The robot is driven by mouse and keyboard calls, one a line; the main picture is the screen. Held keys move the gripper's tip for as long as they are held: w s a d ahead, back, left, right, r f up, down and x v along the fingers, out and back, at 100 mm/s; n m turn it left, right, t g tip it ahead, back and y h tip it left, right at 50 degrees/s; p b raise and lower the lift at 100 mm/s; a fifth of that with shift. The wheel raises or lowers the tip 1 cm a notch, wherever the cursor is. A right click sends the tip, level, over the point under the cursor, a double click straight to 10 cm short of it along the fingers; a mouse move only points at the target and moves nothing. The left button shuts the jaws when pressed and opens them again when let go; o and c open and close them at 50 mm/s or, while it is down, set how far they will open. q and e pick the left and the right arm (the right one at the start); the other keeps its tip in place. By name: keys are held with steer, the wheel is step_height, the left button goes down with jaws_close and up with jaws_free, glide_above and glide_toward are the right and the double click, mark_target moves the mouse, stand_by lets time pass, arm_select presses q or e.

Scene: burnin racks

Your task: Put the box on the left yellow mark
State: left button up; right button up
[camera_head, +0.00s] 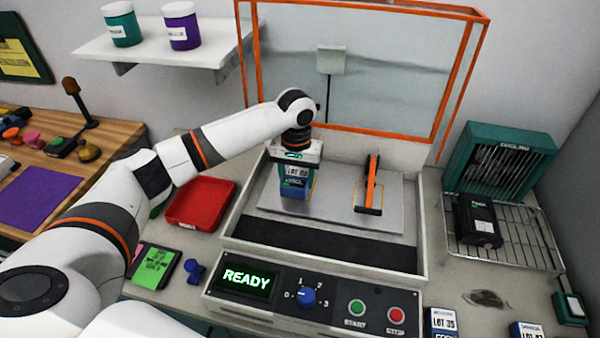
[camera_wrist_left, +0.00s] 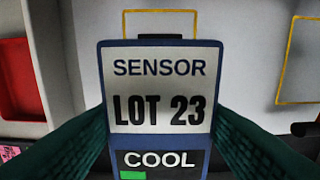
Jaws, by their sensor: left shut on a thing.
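A blue box (camera_head: 294,187) with a white label stands upright on the left part of the grey plate (camera_head: 338,214). In the left wrist view its label (camera_wrist_left: 157,90) reads SENSOR, LOT 23, COOL. My left gripper (camera_head: 295,164) reaches down from above and is shut on the box, with a dark green finger on each side in the wrist view. The left yellow mark (camera_wrist_left: 158,14) shows partly as an outline behind the box in the wrist view. The right yellow mark (camera_wrist_left: 298,60) is empty there. Whether the box touches the plate is hard to tell.
An orange-framed clear guard (camera_head: 350,70) stands behind the plate. An orange and black handle (camera_head: 371,183) rises by the right mark. A red tray (camera_head: 201,203) lies left, a control panel (camera_head: 330,299) in front, and a wire rack (camera_head: 530,240) right.

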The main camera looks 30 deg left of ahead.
mark_target(300, 174)
arm_select(q)
steer(key=shift+w+a+r, duration=0.1)
steer(key=shift+w+a, duration=0.05)
steer(key=shift+w, duration=0.45)
steer(key=shift+w+a, duration=0.15)
steer(key=shift+w, duration=0.4)
steer(key=shift+w+a, duration=0.1)
steer(key=shift+w, duration=0.3)
steer(key=shift+w+a+p, duration=0.1)
steer(key=shift+w+p, duration=0.1)
steer(key=shift+p, duration=0.1)
step_height(300, 174, down, 3)
steer(key=shift+r+p, duration=0.1)
steer(key=shift+p, duration=0.3)
steer(key=shift+f, duration=0.4)
arm_select(e)
steer(key=shift+w+a+r, duration=0.1)
steer(key=shift+w+r, duration=0.15)
steer(key=shift+r, duration=0.6)
arm_select(q)
steer(key=shift+f, duration=0.1)
